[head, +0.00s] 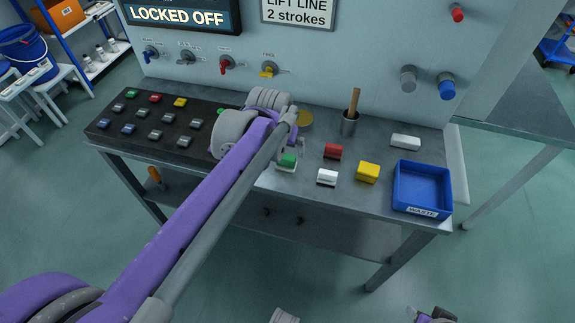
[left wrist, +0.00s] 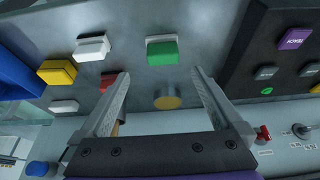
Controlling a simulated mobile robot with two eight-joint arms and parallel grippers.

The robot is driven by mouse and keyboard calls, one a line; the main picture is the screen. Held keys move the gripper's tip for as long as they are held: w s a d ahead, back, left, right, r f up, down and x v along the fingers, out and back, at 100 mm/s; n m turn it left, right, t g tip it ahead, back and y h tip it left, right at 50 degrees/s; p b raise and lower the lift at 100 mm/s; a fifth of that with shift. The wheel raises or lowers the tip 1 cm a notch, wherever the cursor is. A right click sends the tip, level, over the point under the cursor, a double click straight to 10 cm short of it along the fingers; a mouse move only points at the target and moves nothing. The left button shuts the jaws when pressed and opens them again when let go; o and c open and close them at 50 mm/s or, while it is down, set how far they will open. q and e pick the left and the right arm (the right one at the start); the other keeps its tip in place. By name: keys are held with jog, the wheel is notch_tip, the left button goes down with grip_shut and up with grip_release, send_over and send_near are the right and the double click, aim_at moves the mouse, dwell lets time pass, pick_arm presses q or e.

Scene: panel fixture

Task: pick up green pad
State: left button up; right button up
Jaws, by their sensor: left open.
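The green pad (head: 288,161), a small block with a white base, lies on the grey bench top, partly hidden by my left arm in the head view. In the left wrist view the green pad (left wrist: 163,53) shows whole, just past the fingertips and roughly centred between them. My left gripper (left wrist: 161,74) is open and empty, with the pad apart from both fingers. In the head view my left gripper (head: 284,146) is above the bench beside the pad, its fingers mostly hidden. My right gripper is not clearly seen.
Nearby lie a red block (head: 333,152), a white block (head: 327,177), a yellow block (head: 368,172) and a pale block (head: 406,142). A blue waste tray (head: 422,188) stands right. A cup (head: 349,124) with a wooden handle and a black button panel (head: 150,122) flank the gripper.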

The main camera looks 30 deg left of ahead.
aim_at(286, 157)
pick_arm(q)
jog(key=x, duration=0.3)
jog(key=shift+w+a, duration=0.1)
jog(key=shift+b+x, duration=0.7)
jog(key=shift+x, duration=2.5)
jog(key=shift+a, duration=0.2)
jog(key=shift+c, duration=0.2)
jog(key=c, duration=1.5)
notch_tip(286, 157, up, 10)
jog(key=shift+r+p, duration=0.1)
jog(key=shift+p, duration=0.7)
